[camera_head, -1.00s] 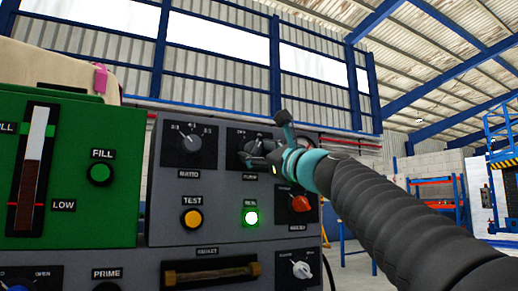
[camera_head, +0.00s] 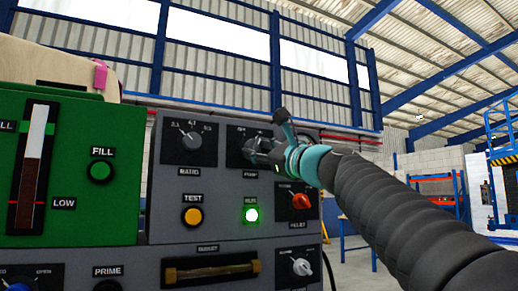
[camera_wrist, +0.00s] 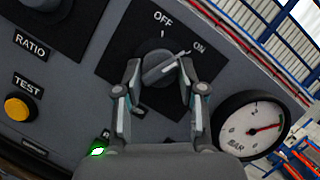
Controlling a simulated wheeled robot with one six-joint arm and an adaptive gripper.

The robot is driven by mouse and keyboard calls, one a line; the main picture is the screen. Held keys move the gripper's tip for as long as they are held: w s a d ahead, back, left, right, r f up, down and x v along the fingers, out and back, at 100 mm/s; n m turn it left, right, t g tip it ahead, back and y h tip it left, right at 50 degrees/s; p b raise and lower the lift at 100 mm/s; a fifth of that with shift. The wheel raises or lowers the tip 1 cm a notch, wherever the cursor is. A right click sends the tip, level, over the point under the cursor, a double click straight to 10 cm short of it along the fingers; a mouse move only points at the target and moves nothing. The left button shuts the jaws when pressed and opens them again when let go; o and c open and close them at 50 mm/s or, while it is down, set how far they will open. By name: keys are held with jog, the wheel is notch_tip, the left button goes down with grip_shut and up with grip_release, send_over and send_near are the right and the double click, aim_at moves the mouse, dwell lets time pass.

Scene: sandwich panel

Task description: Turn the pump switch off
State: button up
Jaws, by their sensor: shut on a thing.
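The pump switch (camera_wrist: 158,68) is a grey rotary knob on a black plate, with OFF marked at the top and ON at the upper right. Its pointer lies toward ON. My gripper (camera_wrist: 161,72) is shut on the knob, one finger on each side. In the head view my gripper (camera_head: 262,150) covers most of the pump plate (camera_head: 236,136), so the knob hardly shows there. The green RUN light (camera_head: 251,215) below is lit.
The ratio knob (camera_head: 191,141) is left of the pump switch, with the yellow TEST button (camera_head: 192,216) below it. A red-orange selector (camera_head: 300,202) sits under my wrist. A pressure gauge (camera_wrist: 251,126) is close to my right finger. A green tank unit (camera_head: 90,215) stands at left.

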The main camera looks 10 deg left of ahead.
jog(key=n+g+p, duration=0.1)
jog(key=n, duration=0.1)
jog(key=n+g+p, duration=0.1)
jog(key=n, duration=0.1)
jog(key=n+p, duration=0.1)
jog(key=n, duration=0.1)
jog(key=shift+w+d+r+g, duration=0.15)
jog(key=shift+r+g, duration=0.25)
jog(key=n+g+p, duration=0.1)
jog(key=n, duration=0.2)
jog(key=shift+n+g+h, duration=0.4)
jog(key=shift+n+h, duration=0.2)
jog(key=shift+n, duration=0.9)
jog(key=o, duration=1.1)
jog(key=shift+o, duration=0.2)
